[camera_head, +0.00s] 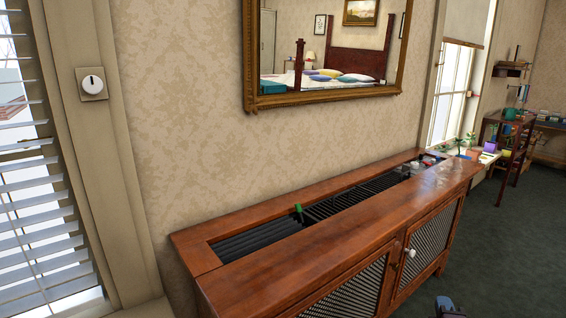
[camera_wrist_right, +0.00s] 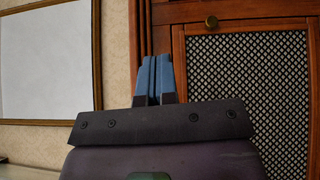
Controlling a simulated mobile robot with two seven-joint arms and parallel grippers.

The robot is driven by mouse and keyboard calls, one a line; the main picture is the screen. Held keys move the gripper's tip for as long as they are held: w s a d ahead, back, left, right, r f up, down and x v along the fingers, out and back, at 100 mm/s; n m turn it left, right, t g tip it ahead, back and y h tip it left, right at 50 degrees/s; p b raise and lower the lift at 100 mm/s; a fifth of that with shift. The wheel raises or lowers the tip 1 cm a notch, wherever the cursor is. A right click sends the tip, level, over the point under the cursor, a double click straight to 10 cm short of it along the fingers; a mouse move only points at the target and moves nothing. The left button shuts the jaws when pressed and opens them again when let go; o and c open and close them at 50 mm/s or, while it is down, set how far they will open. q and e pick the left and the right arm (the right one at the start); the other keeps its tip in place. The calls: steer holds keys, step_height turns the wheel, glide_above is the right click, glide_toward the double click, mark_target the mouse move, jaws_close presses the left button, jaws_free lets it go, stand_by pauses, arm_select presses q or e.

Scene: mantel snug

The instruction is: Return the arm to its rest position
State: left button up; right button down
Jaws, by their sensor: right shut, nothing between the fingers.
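My right gripper (camera_head: 447,306) shows only as a small dark and blue tip at the bottom edge of the head view, in front of the wooden cabinet. In the right wrist view its two blue fingers (camera_wrist_right: 155,62) are together with nothing between them. They are in front of the cabinet's woodwork, seemingly clear of it. The rest of the right arm is out of the head view. My left gripper is not in view.
The long wooden cabinet (camera_head: 330,232) stands against the wall, with a slatted opening on top and a small green-topped item (camera_head: 298,209). A gilt mirror (camera_head: 325,94) hangs above. Open carpet (camera_head: 510,250) lies right.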

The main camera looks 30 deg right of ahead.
steer(key=s+a+f+g+y, duration=0.1)
steer(key=s+a+y, duration=0.6)
steer(key=s+a, duration=0.5)
steer(key=s+a+f+g+y, duration=0.1)
steer(key=s+a+y, duration=0.65)
steer(key=a, duration=0.85)
steer(key=shift+s+a+r+m+t, duration=0.5)
steer(key=shift+s+a+r+m, duration=0.9)
steer(key=shift+a+r+m, duration=1.65)
arm_select(q)
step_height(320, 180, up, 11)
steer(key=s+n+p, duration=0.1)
steer(key=p, duration=1.9)
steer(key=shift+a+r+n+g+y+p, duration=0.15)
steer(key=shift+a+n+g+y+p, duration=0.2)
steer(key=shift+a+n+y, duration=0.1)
arm_select(e)
step_height(320, 180, up, 10)
steer(key=s+a+m, duration=0.1)
steer(key=m, duration=0.1)
steer(key=shift+s+f+g+h, duration=0.15)
steer(key=shift+f+g+h, duration=0.15)
steer(key=shift+h, duration=0.15)
